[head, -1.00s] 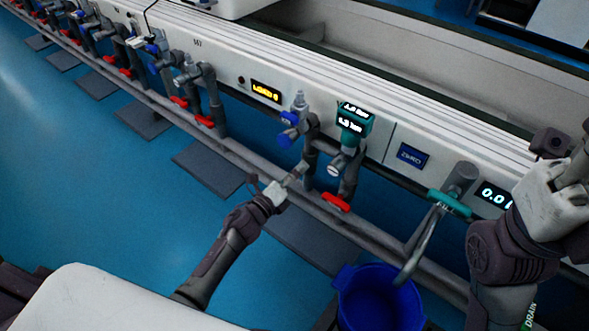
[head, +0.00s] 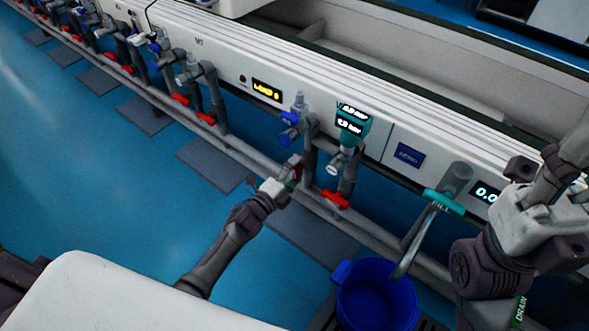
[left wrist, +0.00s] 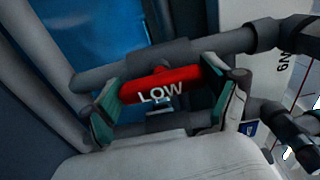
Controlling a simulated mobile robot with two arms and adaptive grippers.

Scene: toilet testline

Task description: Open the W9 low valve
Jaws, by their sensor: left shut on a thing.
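The W9 low valve has a red handle (left wrist: 160,84) marked LOW. In the left wrist view it lies crosswise between the two teal-padded fingers of my left gripper (left wrist: 172,103), which is shut on it. In the head view my left gripper (head: 293,172) is at the pipe below the blue-handled valve, and a bit of the red handle (head: 298,174) shows at its fingertips. The rest of the handle is hidden there by the gripper. A W9 label (left wrist: 284,62) is on the panel in the wrist view. My right gripper (head: 540,205) is at the right; its fingers are unclear.
Another red handle (head: 335,199) sits just right of my left gripper, under a teal gauge (head: 353,123). A blue bucket (head: 378,300) stands below the teal FILL tap (head: 443,202). Grey pipes run along the bench. More valves with red handles (head: 206,118) stand at the left.

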